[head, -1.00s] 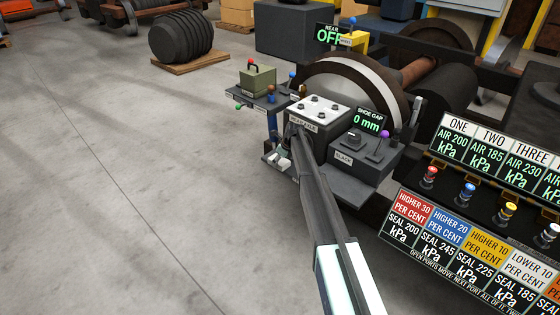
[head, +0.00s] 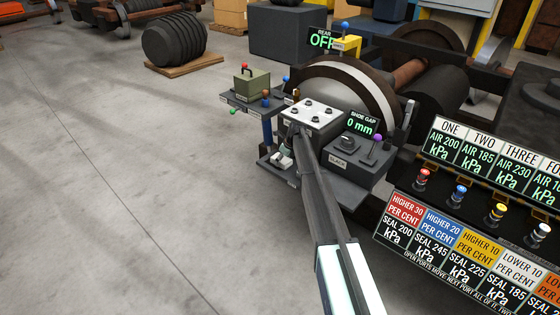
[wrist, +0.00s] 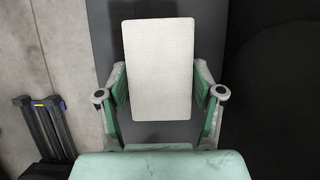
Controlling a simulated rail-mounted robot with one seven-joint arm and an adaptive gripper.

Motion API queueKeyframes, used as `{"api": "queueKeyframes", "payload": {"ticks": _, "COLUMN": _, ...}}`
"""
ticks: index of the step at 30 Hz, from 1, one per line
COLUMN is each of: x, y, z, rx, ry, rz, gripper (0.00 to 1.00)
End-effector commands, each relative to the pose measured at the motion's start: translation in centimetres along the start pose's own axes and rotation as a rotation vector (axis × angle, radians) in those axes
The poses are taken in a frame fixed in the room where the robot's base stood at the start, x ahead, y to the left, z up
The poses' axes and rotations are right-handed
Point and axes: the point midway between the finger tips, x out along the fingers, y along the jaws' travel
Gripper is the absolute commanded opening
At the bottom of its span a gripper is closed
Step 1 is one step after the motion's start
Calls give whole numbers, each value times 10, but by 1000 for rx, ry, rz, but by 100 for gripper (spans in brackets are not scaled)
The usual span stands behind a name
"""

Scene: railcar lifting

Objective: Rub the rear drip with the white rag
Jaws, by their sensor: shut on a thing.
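The white rag (wrist: 160,50) is a pale, finely textured rectangular pad in the wrist view. My gripper (wrist: 160,80) is shut on it, with a green-and-grey finger on each side. In the head view my gripper (head: 284,162) is small and low beside the front of the dark box with the white bolted top, and partly hidden by my arm. A dark grey surface lies behind the rag in the wrist view; I cannot tell whether the rag touches it. I cannot make out the rear drip in either view.
The bolted white plate (head: 311,114) stands before a large wheel (head: 392,108). A green box (head: 252,88) sits on a shelf at its left. The shoe gap display (head: 361,124) and a panel of coloured knobs (head: 422,178) are at the right.

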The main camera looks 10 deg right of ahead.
Motion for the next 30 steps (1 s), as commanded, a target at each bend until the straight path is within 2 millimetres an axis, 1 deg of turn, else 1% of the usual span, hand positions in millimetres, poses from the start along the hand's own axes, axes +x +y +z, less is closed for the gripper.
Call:
{"api": "queueKeyframes", "payload": {"ticks": 1, "x": -1, "y": -6, "z": 1, "rx": 1, "ry": 0, "rz": 0, "gripper": 39}}
{"api": "queueKeyframes", "payload": {"ticks": 6, "x": 1, "y": -18, "z": 1, "rx": 1, "ry": 0, "rz": 0, "gripper": 39}}
{"api": "queueKeyframes", "payload": {"ticks": 11, "x": 2, "y": -22, "z": 1, "rx": 0, "ry": 0, "rz": 0, "gripper": 39}}
{"api": "queueKeyframes", "payload": {"ticks": 19, "x": 8, "y": -22, "z": 14, "rx": -1, "ry": 0, "rz": 0, "gripper": 39}}
{"api": "queueKeyframes", "payload": {"ticks": 23, "x": 9, "y": -20, "z": 15, "rx": 0, "ry": 0, "rz": 0, "gripper": 39}}
{"api": "queueKeyframes", "payload": {"ticks": 30, "x": 8, "y": -5, "z": 15, "rx": -1, "ry": 2, "rz": 2, "gripper": 39}}
